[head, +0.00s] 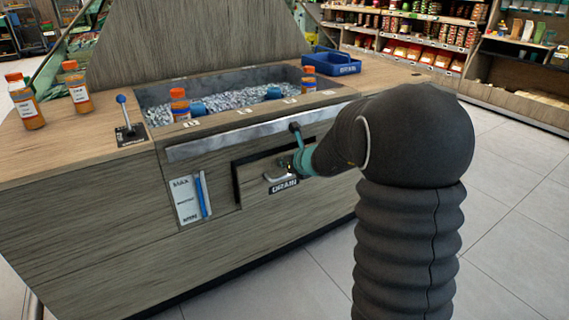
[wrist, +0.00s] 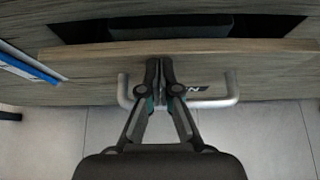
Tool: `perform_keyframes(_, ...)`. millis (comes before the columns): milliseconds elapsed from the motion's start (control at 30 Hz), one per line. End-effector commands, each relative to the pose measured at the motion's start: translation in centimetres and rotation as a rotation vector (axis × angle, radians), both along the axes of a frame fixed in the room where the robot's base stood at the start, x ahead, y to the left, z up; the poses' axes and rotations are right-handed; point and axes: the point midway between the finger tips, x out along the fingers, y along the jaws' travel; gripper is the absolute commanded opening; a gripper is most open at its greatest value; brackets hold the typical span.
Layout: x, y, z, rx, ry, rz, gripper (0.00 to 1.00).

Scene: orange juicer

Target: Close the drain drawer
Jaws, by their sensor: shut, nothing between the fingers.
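The drain drawer (head: 255,195) is a wooden panel in the counter's front, standing out from its opening with a dark gap along its top and left. In the wrist view I look down on the drawer's top edge (wrist: 90,60), with the dark gap behind it. A silver bar handle (head: 272,184) and a DRAIN label (head: 285,187) are on the panel; the handle (wrist: 234,88) also shows in the wrist view. My gripper (wrist: 160,62) is shut and empty, its fingertips at the panel above the handle. I cannot tell whether they touch. My arm hides the drawer's right side.
The counter holds a basin of ice (head: 225,101) with orange bottles, a lever (head: 125,115) and a blue tray (head: 331,63). A card with a blue strip (head: 188,200) is left of the drawer. The tiled floor in front (head: 290,285) is clear.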

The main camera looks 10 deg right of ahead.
Motion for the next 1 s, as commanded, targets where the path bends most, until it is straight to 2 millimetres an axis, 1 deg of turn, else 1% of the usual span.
perform_keyframes(67, 0.2, 0.1, 0.0, 0.000, 0.000, 0.000, 0.00)
perform_keyframes(167, 1.5, 0.5, -0.1, -0.001, 0.001, 0.002, 0.00)
perform_keyframes(300, 3.7, 1.2, 0.0, -0.001, 0.000, 0.003, 0.00)
perform_keyframes(433, 4.8, 1.6, 0.0, -0.001, 0.001, 0.001, 0.00)
perform_keyframes(833, 5.0, 2.0, 0.1, 0.003, -0.004, 0.003, 0.00)
perform_keyframes(1000, 4.1, 1.6, 0.1, 0.003, -0.004, 0.004, 0.00)
